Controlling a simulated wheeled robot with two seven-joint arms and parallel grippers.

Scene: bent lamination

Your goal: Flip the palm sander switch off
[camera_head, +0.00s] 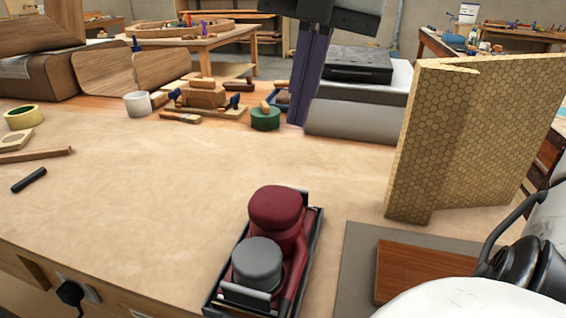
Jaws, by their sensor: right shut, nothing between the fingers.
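The palm sander (283,222) sits on the bench at the front middle. It has a dark red body and round red top, a grey cylinder at its near end, and a black frame around its base. I cannot make out its switch. My right gripper (297,118) hangs down from the top of the picture, with two dark navy fingers pressed together and nothing between them. In the picture its tips are above and beyond the sander, apart from it, by the green roll. My left gripper is not in view.
A honeycomb-patterned panel (462,140) stands upright at right. A brown board (420,272) lies on a grey mat (356,262) beside the sander. A green tape roll (265,119), a white tape roll (137,104) and clamped wood blocks (205,94) stand behind. The bench (150,190) left of the sander is mostly clear.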

